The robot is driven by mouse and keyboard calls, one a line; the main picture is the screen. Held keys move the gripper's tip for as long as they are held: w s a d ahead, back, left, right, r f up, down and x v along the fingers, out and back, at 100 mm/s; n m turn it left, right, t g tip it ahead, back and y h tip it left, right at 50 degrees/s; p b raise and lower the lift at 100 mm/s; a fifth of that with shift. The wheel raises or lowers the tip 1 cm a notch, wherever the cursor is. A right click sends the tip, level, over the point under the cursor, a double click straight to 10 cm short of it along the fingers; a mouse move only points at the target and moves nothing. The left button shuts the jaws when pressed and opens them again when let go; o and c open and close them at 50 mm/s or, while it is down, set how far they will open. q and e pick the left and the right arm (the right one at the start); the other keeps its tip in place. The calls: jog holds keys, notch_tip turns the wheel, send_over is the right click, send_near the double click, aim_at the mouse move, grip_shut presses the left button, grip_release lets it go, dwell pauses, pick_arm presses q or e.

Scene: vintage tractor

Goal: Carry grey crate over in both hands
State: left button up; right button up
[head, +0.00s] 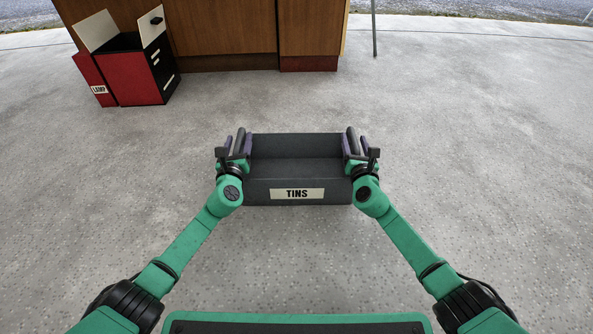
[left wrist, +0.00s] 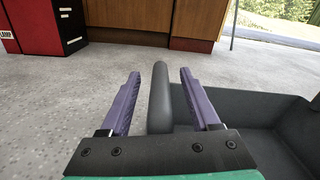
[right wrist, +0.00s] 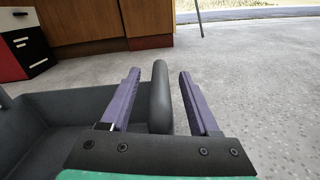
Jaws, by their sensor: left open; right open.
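The grey crate (head: 297,170) stands upright in the middle of the head view, with a "TINS" label (head: 297,193) on its near wall. It looks empty inside. My left gripper (head: 238,142) is at the crate's left side; in the left wrist view its open purple fingers (left wrist: 158,95) stand on either side of the dark left handle (left wrist: 160,95). My right gripper (head: 357,143) is at the crate's right side; in the right wrist view its open fingers (right wrist: 160,95) stand on either side of the right handle (right wrist: 160,95). Gaps show between fingers and handles.
A wooden cabinet (head: 225,35) stands on the floor beyond the crate. A red and black box with open flaps (head: 138,75) stands at the far left, beside a red "LAMP" panel (head: 92,80). A thin pole (head: 374,30) stands at the back. Grey floor (head: 480,130) to the right is clear.

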pick_arm(q)
jog(key=shift+w, duration=0.25)
pick_arm(e)
jog(key=shift+w, duration=0.25)
pick_arm(q)
grip_shut()
pick_arm(e)
grip_shut()
pick_arm(q)
jog(key=shift+r, duration=0.1)
pick_arm(e)
jog(key=shift+r, duration=0.1)
dwell(0.6)
